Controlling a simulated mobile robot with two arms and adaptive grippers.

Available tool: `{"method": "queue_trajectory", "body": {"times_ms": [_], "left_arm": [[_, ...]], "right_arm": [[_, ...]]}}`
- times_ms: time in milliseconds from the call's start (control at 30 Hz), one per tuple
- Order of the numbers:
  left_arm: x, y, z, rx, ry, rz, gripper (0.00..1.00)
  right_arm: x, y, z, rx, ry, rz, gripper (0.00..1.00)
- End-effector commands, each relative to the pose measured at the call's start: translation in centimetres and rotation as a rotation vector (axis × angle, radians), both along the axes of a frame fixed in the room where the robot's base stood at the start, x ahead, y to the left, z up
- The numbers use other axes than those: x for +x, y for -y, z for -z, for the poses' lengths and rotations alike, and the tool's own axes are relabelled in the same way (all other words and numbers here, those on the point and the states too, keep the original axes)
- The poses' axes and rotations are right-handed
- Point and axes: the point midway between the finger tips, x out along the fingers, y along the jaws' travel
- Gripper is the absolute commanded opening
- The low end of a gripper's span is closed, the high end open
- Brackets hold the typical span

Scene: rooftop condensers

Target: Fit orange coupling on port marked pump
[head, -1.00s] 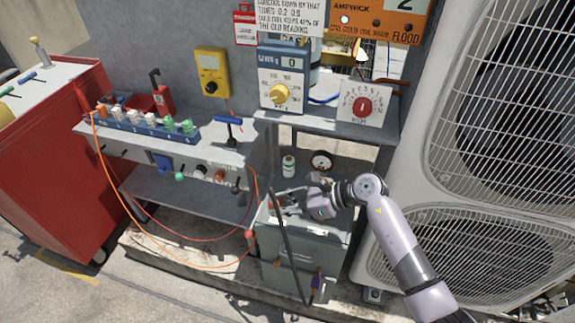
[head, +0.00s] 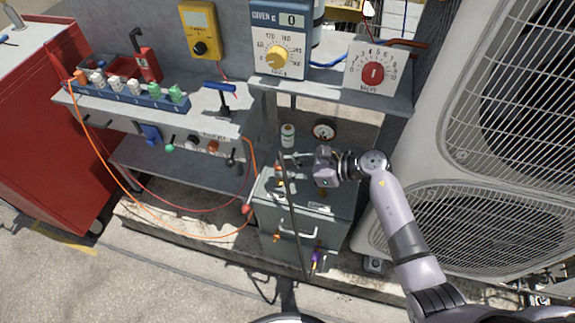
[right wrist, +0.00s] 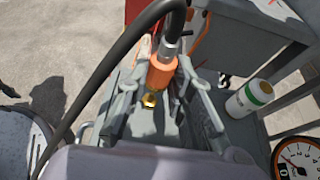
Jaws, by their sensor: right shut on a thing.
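My right gripper (head: 322,184) is over the top of a grey cabinet (head: 340,208). In the right wrist view its two fingers (right wrist: 160,100) are shut on the orange coupling (right wrist: 162,72). A black hose (right wrist: 128,45) runs from the coupling's metal collar. A brass piece (right wrist: 150,99) shows at the coupling's lower end; I cannot tell whether it belongs to the coupling or to a port. In the head view a bit of orange-brown shows under the gripper. No readable pump marking shows, so I cannot tell which port is it. My left gripper is not in view.
A white bottle (head: 288,135) and a round gauge (head: 324,130) stand behind the cabinet. The shelf with dials (head: 340,90) overhangs there. A large condenser (head: 450,225) is close on the right. Orange (head: 277,237) and purple (head: 316,257) fittings are on the cabinet's front.

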Motion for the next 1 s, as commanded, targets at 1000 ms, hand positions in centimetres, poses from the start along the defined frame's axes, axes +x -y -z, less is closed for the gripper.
{"method": "queue_trajectory", "body": {"times_ms": [1000], "left_arm": [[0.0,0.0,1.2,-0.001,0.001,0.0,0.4]], "right_arm": [[-0.1,0.0,1.2,0.001,0.0,-0.001,0.0]]}}
